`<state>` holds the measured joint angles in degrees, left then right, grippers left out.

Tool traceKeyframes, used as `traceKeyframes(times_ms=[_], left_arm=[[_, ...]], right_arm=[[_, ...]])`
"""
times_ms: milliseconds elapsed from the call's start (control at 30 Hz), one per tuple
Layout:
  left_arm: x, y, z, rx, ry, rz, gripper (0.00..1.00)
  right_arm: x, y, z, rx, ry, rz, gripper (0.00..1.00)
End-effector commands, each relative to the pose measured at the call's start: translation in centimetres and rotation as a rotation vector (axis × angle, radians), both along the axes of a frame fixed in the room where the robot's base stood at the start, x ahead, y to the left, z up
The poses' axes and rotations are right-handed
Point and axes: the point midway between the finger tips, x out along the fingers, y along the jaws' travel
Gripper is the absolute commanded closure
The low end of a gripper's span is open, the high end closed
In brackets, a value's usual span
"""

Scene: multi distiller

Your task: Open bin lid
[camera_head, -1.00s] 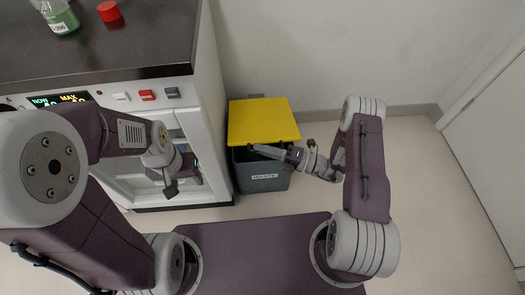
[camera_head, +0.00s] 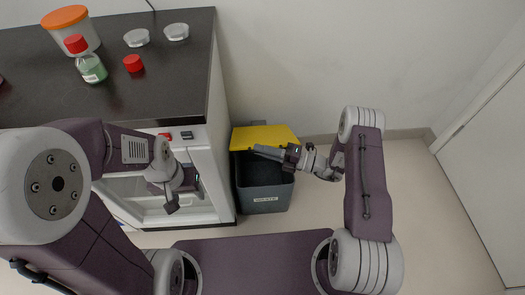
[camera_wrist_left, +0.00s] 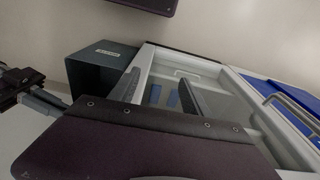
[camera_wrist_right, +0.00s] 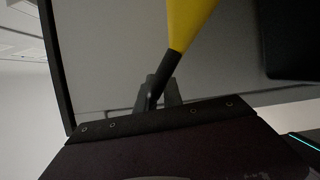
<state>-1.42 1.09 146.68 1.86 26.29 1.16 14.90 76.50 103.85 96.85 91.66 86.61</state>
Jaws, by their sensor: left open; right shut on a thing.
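The dark grey bin (camera_head: 264,199) with a white label stands on the floor beside the cabinet. Its yellow lid (camera_head: 262,135) is tilted up toward the wall, and the dark inside of the bin shows. My right gripper (camera_head: 262,151) is at the lid's front edge. In the right wrist view, its fingers (camera_wrist_right: 159,94) are shut on a dark part at the end of the yellow lid (camera_wrist_right: 188,22). My left gripper (camera_head: 172,203) is open and empty in front of the cabinet. Its fingers also show in the left wrist view (camera_wrist_left: 157,92), with the bin (camera_wrist_left: 98,76) beyond them.
The dark counter (camera_head: 165,88) at left bears a green-liquid bottle (camera_head: 92,68), a red cap (camera_head: 133,63), an orange-lidded tub (camera_head: 70,28) and two clear dishes. The white cabinet (camera_head: 205,200) borders the bin's left. Floor to the right is clear.

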Motion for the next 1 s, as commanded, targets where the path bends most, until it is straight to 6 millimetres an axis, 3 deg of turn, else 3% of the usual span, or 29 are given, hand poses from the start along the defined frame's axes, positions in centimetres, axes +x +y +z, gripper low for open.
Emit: traceKeyframes(times_ms=[67, 100, 167, 567, 1000], left_arm=[[0.0, 0.0, 0.0, 0.0, 0.0, 0.0, 0.44], [0.0, 0.0, 0.0, 0.0, 0.0, 0.0, 0.44], [0.0, 0.0, 0.0, 0.0, 0.0, 0.0, 0.44], [0.0, 0.0, 0.1, 0.0, 0.0, 0.0, 0.44], [0.0, 0.0, 1.8, 0.0, 0.0, 0.0, 0.44]], right_arm=[[-0.1, 0.1, 0.1, 0.005, -0.001, 0.005, 1.0], [-0.1, 0.1, 0.1, 0.005, -0.001, 0.005, 0.83], [-0.1, 0.1, 0.1, 0.005, -0.001, 0.004, 0.68], [-0.1, -0.3, 0.1, 0.002, -0.002, -0.001, 0.68], [-3.1, -7.8, -0.1, 0.003, -0.001, -0.002, 0.68]])
